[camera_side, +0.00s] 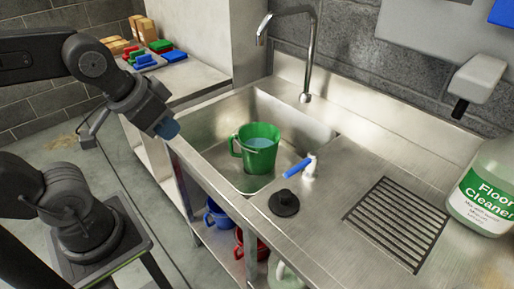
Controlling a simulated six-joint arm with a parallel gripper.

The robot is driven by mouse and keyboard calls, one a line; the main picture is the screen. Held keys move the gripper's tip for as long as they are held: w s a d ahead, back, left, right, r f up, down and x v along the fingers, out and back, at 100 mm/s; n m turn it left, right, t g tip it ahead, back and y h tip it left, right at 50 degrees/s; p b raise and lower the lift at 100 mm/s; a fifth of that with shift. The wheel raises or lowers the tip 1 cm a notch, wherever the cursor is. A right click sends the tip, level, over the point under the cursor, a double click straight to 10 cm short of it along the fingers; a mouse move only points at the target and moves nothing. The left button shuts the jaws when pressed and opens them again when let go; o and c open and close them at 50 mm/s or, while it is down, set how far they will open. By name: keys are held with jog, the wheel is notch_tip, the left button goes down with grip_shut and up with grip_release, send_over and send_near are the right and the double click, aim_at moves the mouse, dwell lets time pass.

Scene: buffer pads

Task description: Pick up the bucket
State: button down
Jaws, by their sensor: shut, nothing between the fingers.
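A tall faucet (309,60) rises behind the sink. A blue-handled tap (299,168), a black plug (284,203), a drain grate (398,222) and a floor cleaner bottle (487,187) are on the right. Blue (218,214) and red buckets sit below. Colored pads lie back left.

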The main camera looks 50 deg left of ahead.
jog(key=shift+c, duration=1.7)
grip_release()
jog(key=n+g+y, duration=0.1)
jog(key=n+g, duration=0.3)
jog(key=n, duration=0.5)
send_over(234, 136)
jog(key=s+d, duration=0.1)
jog(key=s, duration=0.1)
notch_tip(234, 136, down, 21)
jog(key=f, duration=0.2)
jog(key=w+f, duration=0.1)
jog(key=f, duration=0.5)
jog(key=shift+w+a+f, duration=0.1)
jog(key=shift+w+a, duration=0.05)
jog(key=shift+a, duration=0.1)
jog(key=shift+w+a+f, duration=0.1)
jog(key=shift+w+f, duration=0.05)
jog(key=shift+f, duration=0.8)
jog(key=shift+w+a+f, duration=0.15)
jog(key=shift+w+f, duration=0.05)
jog(key=shift+f, duration=0.8)
jog(key=shift+w+a+f, duration=0.1)
jog(key=shift+w+f, duration=0.05)
jog(key=shift+f, duration=0.8)
